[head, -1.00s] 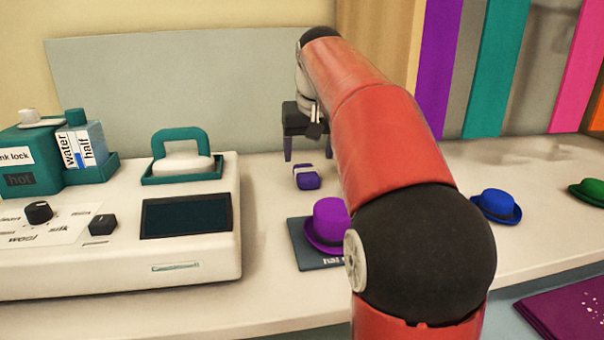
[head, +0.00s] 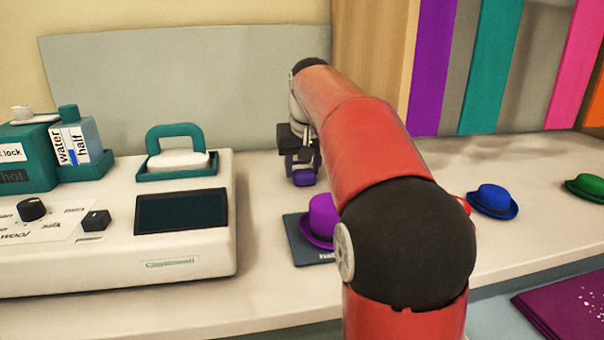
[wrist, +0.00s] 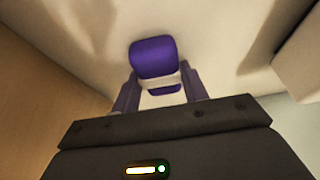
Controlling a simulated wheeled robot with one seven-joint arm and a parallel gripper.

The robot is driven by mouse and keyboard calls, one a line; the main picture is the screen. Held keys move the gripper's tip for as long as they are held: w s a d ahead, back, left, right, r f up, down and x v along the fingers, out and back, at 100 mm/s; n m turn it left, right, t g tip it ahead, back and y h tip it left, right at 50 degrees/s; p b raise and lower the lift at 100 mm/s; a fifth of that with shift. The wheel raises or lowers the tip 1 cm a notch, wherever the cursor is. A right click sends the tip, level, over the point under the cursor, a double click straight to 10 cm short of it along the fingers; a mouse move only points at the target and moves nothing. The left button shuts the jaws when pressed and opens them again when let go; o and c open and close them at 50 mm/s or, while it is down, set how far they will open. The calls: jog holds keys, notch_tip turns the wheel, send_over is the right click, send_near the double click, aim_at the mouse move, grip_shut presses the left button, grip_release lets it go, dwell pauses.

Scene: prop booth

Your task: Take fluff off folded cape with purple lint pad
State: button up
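The purple lint pad (head: 304,176) has a pale band and sits on the counter behind the purple hat. In the wrist view the lint pad (wrist: 153,59) lies between the two purple fingers of my gripper (wrist: 160,84). The fingers stand on both sides of its pale band; I cannot tell whether they press on it. A folded purple cape (head: 575,305) with white fluff specks lies at the lower right, cut off by the frame.
A purple hat (head: 322,215) stands on a dark mat (head: 300,245) in front of the pad. A blue hat (head: 492,200) and a green hat (head: 588,188) stand to the right. A white machine (head: 120,262) with teal holders fills the left. Bare counter lies behind the hats.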

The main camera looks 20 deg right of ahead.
aim_at(302, 168)
jog(key=shift+c, duration=1)
jog(key=shift+r, duration=0.1)
notch_tip(302, 168, up, 10)
jog(key=p, duration=0.3)
